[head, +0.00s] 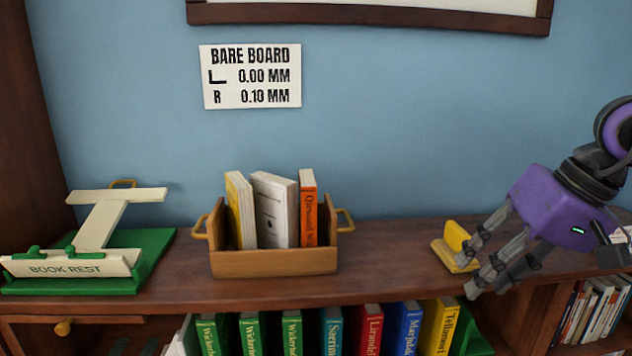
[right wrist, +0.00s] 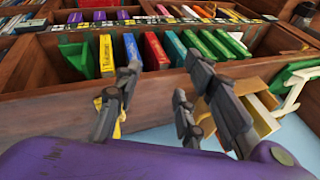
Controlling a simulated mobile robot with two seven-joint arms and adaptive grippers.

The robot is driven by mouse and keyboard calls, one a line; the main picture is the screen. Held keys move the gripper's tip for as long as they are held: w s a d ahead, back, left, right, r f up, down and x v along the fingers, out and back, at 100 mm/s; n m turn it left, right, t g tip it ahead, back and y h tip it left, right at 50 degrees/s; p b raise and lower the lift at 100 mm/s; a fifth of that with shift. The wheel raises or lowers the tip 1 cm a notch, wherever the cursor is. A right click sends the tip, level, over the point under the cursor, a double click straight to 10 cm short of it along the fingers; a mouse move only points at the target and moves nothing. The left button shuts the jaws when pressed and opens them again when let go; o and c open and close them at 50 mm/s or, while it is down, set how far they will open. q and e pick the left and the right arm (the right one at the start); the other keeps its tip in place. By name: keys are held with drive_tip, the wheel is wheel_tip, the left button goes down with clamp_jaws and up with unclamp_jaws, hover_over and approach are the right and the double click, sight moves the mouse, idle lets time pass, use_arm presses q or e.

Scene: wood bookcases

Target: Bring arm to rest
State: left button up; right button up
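My right gripper (head: 478,268) comes in from the right in the head view, with its purple body and grey fingers angled down to the left over the bookcase top. In the right wrist view its fingers (right wrist: 160,95) stand apart with nothing between them. A small yellow bookend-like piece (head: 457,240) stands just left of the fingers; whether they touch it cannot be told. Part of a yellow thing also shows behind a finger in the right wrist view (right wrist: 117,128). My left gripper is not in view.
A wooden crate (head: 275,263) with three books stands mid-top. A green-and-white book rest (head: 68,268) is at the left. Colored books (head: 370,328) fill the shelf below. A "BARE BOARD" sign (head: 250,77) hangs on the blue wall. The top is clear between crate and yellow piece.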

drive_tip(key=w+a+f+m+t+y, duration=0.1)
drive_tip(key=a+f+m+t+y, duration=0.1)
drive_tip(key=a+f+m+y, duration=0.7)
drive_tip(key=a+f+m+t+y, duration=0.1)
drive_tip(key=a+f+m+y, duration=0.3)
drive_tip(key=m, duration=0.9)
drive_tip(key=s+d+f+m+t+h, duration=0.25)
drive_tip(key=f+m+h, duration=0.25)
drive_tip(key=f+m, duration=0.5)
drive_tip(key=s+d+f+m+t+h, duration=0.1)
drive_tip(key=d+f+m+t+h, duration=0.4)
drive_tip(key=m, duration=0.9)
drive_tip(key=s+d+f+m+t+h, duration=0.15)
drive_tip(key=f+m+h, duration=0.25)
drive_tip(key=f+m, duration=0.65)
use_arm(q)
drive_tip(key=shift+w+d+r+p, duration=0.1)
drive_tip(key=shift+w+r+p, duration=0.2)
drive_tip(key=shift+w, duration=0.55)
use_arm(e)
drive_tip(key=s+a+f+m+g+h, duration=0.2)
drive_tip(key=s+f+m+g, duration=0.4)
drive_tip(key=s+f+m, duration=0.8)
drive_tip(key=s+f, duration=0.1)
drive_tip(key=s, duration=0.3)
drive_tip(key=shift+s+f+g, duration=0.15)
drive_tip(key=shift+f+g, duration=0.15)
drive_tip(key=shift+f, duration=0.1)
